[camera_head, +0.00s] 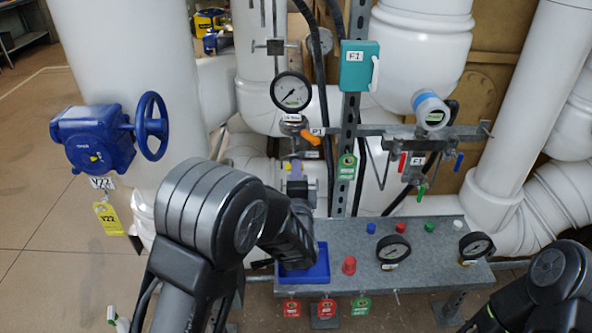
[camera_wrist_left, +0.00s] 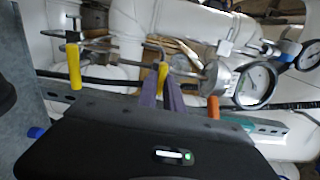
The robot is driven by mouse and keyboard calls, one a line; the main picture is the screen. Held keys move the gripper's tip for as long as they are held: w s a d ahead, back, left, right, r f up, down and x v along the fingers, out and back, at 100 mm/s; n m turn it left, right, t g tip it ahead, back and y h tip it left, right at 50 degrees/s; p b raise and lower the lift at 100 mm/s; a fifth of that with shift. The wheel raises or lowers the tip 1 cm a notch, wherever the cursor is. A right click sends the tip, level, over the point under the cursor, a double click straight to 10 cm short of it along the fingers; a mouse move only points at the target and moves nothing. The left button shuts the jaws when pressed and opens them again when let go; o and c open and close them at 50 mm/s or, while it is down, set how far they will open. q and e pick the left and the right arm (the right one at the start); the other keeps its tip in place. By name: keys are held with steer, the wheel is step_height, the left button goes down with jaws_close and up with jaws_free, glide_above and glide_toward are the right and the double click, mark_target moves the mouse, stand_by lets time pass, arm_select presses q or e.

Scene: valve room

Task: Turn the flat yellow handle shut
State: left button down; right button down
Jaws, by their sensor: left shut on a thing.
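The flat yellow handle (camera_wrist_left: 163,76) shows in the left wrist view between the two purple fingers of my left gripper (camera_wrist_left: 162,88), which are shut on it. In the head view, my left gripper (camera_head: 296,172) is at the pipework below the round gauge, and its own arm hides part of it. The handle is mostly hidden there by the fingers. My right arm shows at the lower right of the head view, but its gripper is out of the picture.
An orange lever (camera_head: 310,137) sits just above my left gripper, below the pressure gauge (camera_head: 291,91). Another yellow lever (camera_wrist_left: 74,66) shows in the left wrist view. A grey bench (camera_head: 420,232) with a blue tray (camera_head: 305,274) stands below. A blue handwheel (camera_head: 151,126) is at left.

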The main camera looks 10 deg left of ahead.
arm_select(q)
steer(key=c, duration=1.5)
jaws_free()
steer(key=b+v, duration=0.1)
steer(key=v, duration=0.6)
steer(key=shift+s+d+b, duration=0.1)
steer(key=shift+s+b, duration=0.2)
steer(key=shift+s, duration=0.1)
